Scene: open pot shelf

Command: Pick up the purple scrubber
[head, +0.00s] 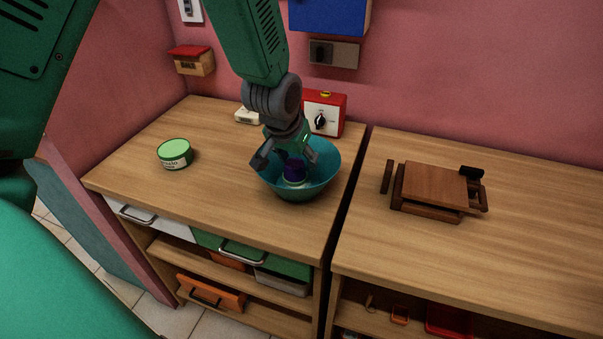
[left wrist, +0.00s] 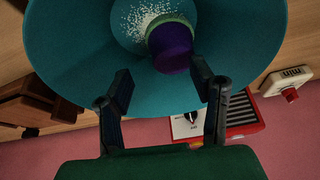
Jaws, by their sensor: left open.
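The purple scrubber (head: 295,172) sits inside a teal bowl (head: 318,186) on the left wooden counter. In the left wrist view, the purple scrubber (left wrist: 171,48) shows a pale green and white part at its upper end, and white specks lie beside it in the bowl (left wrist: 75,60). My left gripper (head: 284,165) is over the bowl with its fingers apart. In the left wrist view, the open fingers (left wrist: 162,88) are on either side below the scrubber, with nothing held between them. The gripper partly hides the scrubber in the head view. My right gripper is not in view.
A green tin (head: 174,154) stands left on the counter. A red box with a dial (head: 324,113) and a small white item (head: 246,116) stand behind the bowl. A brown wooden object (head: 434,187) lies on the right counter.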

